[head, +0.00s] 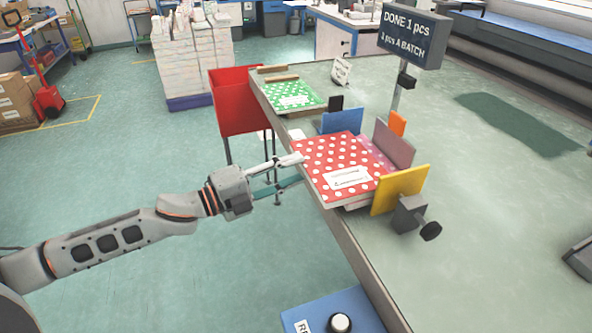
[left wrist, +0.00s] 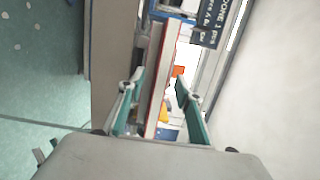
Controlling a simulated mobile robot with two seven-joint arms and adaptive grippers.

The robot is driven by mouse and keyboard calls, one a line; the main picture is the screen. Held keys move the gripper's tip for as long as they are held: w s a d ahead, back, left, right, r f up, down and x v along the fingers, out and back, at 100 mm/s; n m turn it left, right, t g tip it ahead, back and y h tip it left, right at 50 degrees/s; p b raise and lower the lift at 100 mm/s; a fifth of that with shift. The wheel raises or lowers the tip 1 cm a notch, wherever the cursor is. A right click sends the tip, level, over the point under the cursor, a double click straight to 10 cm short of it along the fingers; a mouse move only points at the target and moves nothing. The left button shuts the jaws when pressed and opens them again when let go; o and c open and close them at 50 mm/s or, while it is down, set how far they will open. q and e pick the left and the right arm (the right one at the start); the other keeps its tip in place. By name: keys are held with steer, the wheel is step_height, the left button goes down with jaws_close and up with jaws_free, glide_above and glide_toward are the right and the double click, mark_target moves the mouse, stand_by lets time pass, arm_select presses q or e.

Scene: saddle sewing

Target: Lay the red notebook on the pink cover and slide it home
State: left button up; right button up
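The red notebook (head: 335,156) with white dots and a white label lies among coloured stops near the table's left edge. A pinkish strip (head: 382,168), perhaps the pink cover, shows at its right side; the rest of that layer is hidden. My left gripper (head: 299,169) is at the notebook's left edge, with its fingers apart. In the left wrist view, the notebook's red-and-white edge (left wrist: 159,85) stands between the spread fingers, nearer the left one, with a gap on the right. Contact there cannot be told. My right gripper is not in view.
A blue stop (head: 343,121), a grey stop (head: 393,145) and a yellow stop (head: 400,190) flank the notebook. A green dotted notebook (head: 290,95) lies farther back, beside a red bin (head: 240,103). A sign (head: 411,35) reads "DONE 1 pcs".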

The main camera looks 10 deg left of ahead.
arm_select(q)
steer(key=shift+v, duration=1.4)
steer(key=shift+s+a+b, duration=0.25)
steer(key=shift+s+a, duration=0.05)
steer(key=shift+a, duration=0.3)
steer(key=shift+s+a+b, duration=0.3)
steer(key=shift+a, duration=0.25)
steer(key=shift+s+a+b, duration=0.25)
steer(key=shift+s+a, duration=0.05)
steer(key=shift+a, duration=0.3)
steer(key=s+f+n+y, duration=0.3)
steer(key=s+f+n, duration=0.3)
steer(key=f, duration=0.6)
steer(key=s+f+n+g+y, duration=0.1)
steer(key=s+f+n+y, duration=0.3)
steer(key=s+f+n, duration=0.3)
steer(key=s+f+n+g+y, duration=0.1)
steer(key=s+f+n+y, duration=0.2)
steer(key=f, duration=1.4)
steer(key=s+n, duration=0.3)
steer(key=n, duration=0.4)
steer(key=shift+s+d+f, duration=0.25)
steer(key=shift+s+f, duration=0.05)
steer(key=shift+f, duration=0.1)
